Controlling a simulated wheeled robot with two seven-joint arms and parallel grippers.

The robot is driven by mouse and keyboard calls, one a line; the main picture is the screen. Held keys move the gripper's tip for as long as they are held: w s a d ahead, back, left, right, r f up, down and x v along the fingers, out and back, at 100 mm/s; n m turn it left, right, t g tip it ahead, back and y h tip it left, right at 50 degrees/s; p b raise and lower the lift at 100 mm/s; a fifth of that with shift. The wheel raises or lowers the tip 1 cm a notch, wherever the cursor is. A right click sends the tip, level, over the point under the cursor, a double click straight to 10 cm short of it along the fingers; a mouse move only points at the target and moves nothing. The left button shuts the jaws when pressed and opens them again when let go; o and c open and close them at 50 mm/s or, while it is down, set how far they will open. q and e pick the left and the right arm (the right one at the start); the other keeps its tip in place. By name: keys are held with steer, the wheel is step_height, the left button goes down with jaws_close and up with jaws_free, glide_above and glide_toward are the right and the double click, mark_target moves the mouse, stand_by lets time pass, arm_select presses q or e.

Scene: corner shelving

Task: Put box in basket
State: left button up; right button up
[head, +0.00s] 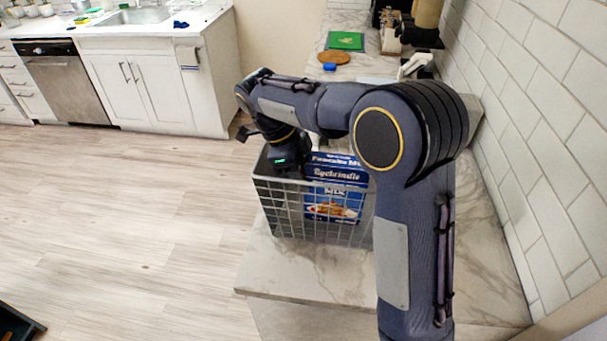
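A blue pancake-mix box (336,188) stands roughly upright inside the grey wire basket (266,208), seen partly through the basket's front grid. The basket rests on the marble counter. My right arm comes in from the lower right and bends over the basket. My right gripper (292,168) points down into the basket at the box's left edge. Its fingertips are dark and partly hidden, so whether they grip the box or are apart from it is unclear. My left gripper is out of view.
A tiled wall (540,120) runs along the right. Behind my arm the counter holds a green board (345,41), a round wooden board (333,57) and a blue item (328,67). Open wooden floor (120,220) lies left. A sink cabinet (150,90) stands at the back left.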

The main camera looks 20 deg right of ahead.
steer(key=shift+f, duration=0.2)
steer(key=o, duration=1.3)
steer(key=shift+f, duration=0.15)
steer(key=shift+o, duration=0.2)
steer(key=v, duration=1.2)
steer(key=shift+s, duration=0.1)
